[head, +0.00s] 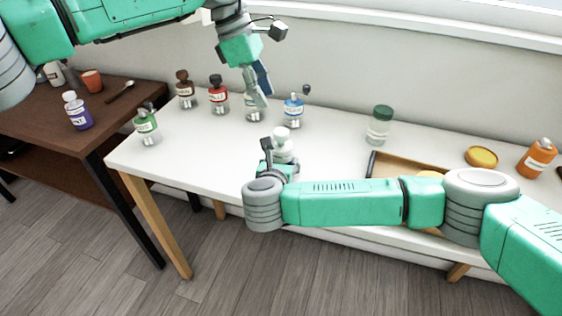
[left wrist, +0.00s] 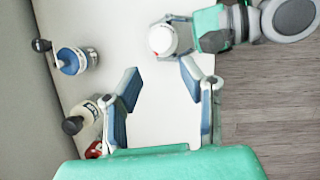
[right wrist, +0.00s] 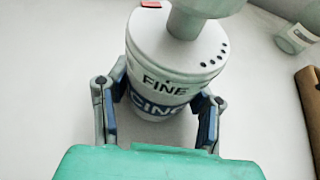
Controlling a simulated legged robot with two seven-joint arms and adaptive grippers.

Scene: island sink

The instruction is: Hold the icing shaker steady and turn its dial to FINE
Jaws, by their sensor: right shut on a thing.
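The icing shaker (head: 282,146) is white and stands upright near the table's front edge. My right gripper (head: 277,163) is shut on its body from the front. In the right wrist view the shaker (right wrist: 165,85) shows the word FINE, part of a blue ICING label, a row of dark dots, a red mark at the far rim and a pale knob on top. My left gripper (head: 262,90) is open and empty, above and behind the shaker. In the left wrist view the shaker's white top (left wrist: 163,39) lies beyond the left gripper's open fingers (left wrist: 160,80).
Blue (head: 293,109), red (head: 219,97), brown (head: 186,92) and green (head: 146,126) labelled bottles stand around the back and left. A green-lidded jar (head: 379,127) stands behind a wooden tray (head: 374,162). An orange bottle (head: 536,158) is far right. The table's left front is clear.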

